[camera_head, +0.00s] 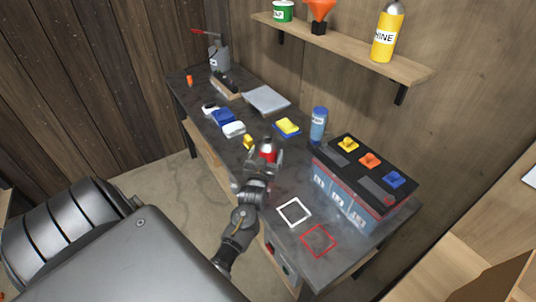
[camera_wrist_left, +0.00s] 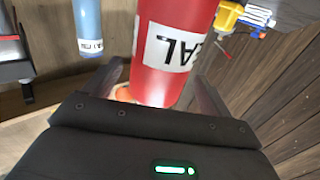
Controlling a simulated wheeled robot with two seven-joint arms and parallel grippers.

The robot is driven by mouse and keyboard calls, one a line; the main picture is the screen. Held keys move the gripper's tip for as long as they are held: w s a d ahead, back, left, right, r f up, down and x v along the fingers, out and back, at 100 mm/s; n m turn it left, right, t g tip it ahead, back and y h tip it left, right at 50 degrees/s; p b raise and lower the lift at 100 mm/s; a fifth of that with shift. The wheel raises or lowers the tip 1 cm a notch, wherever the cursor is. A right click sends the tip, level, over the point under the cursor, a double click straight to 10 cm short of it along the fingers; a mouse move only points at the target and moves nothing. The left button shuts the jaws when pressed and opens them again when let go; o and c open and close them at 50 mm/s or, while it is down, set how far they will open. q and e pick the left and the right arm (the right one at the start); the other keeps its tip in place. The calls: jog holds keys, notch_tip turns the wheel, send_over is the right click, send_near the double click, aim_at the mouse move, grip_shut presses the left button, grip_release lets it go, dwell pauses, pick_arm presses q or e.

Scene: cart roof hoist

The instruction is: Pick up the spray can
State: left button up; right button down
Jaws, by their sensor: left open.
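A red can (camera_head: 267,151) with a pale top stands on the dark workbench (camera_head: 278,187) and looks like the spray can. In the left wrist view the red can (camera_wrist_left: 178,65) fills the middle, with a white label reading "AL" upside down. My left gripper (camera_head: 262,163) is at the can, with its open fingers on either side of it. The fingers of the left gripper (camera_wrist_left: 160,85) also show in the wrist view; I cannot tell if they touch the can. Part of the can is hidden by the gripper. My right gripper is not in view.
A blue can (camera_head: 318,124) stands to the right, beside a large battery-like box (camera_head: 345,205) with coloured knobs. A yellow-and-blue sponge-like block (camera_head: 287,127) lies behind. White (camera_head: 294,212) and red (camera_head: 318,240) outlined squares at the front are empty. A shelf (camera_head: 345,42) overhangs behind.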

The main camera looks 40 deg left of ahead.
pick_arm(q)
jog(key=x, duration=0.3)
jog(key=shift+w+a+f+p, duration=0.1)
jog(key=shift+w+p, duration=0.25)
jog(key=shift+w, duration=0.05)
jog(key=shift+s, duration=0.1)
jog(key=shift+c, duration=0.7)
jog(key=c, duration=1.1)
jog(key=shift+r+b, duration=0.3)
jog(key=shift+r, duration=0.35)
jog(key=s+a+r+b, duration=0.3)
jog(key=s+a+r, duration=0.1)
jog(key=s+r, duration=0.8)
jog(key=shift+s, duration=0.65)
